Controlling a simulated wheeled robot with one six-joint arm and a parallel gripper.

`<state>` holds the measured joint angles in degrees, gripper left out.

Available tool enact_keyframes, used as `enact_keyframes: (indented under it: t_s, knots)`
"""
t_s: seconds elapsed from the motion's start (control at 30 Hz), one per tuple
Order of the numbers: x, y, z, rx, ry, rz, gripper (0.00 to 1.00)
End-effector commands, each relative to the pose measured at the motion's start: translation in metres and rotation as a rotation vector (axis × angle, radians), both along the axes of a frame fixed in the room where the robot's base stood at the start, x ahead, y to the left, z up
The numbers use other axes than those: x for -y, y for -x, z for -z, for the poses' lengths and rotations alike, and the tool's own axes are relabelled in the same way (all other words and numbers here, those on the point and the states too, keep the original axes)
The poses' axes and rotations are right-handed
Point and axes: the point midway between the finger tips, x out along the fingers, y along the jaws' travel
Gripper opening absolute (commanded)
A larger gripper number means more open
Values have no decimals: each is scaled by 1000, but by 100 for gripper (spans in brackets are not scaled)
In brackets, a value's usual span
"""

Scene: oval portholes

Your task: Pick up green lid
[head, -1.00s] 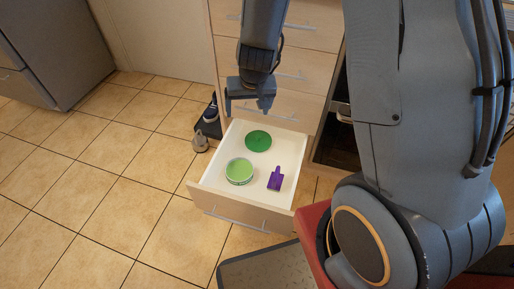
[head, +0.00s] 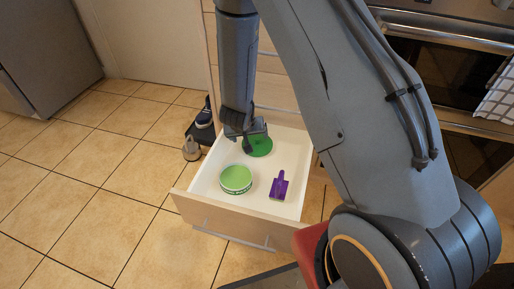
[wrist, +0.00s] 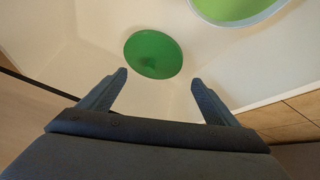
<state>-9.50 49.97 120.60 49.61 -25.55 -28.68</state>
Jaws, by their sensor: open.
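The green lid (head: 259,146) is a flat dark green disc lying in the back of the open white drawer, partly hidden by my gripper in the head view. In the wrist view the lid (wrist: 153,54) lies beyond my fingertips, between their lines. My gripper (head: 247,146) points down over the back of the drawer, above the lid's left side. In the wrist view my gripper (wrist: 157,80) has its two fingers spread wide with nothing between them.
A round light green container (head: 236,179) and a purple scoop (head: 279,186) sit in the drawer (head: 222,222) in front of the lid. The drawer's walls surround them. Dark shoes (head: 204,115) and a grey object (head: 191,148) stand on the floor to the left.

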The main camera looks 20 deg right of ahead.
Motion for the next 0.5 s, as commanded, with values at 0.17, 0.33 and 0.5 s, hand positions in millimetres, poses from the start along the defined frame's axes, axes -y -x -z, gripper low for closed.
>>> enact_keyframes:
  t_s: [0.17, 0.33, 0.5]
  knots:
    - [5, -9, 17, -1, 0, 0, 83]
    - [5, -14, 24, -1, 0, 0, 83]
    - [6, -25, 42, -2, -1, 0, 83]
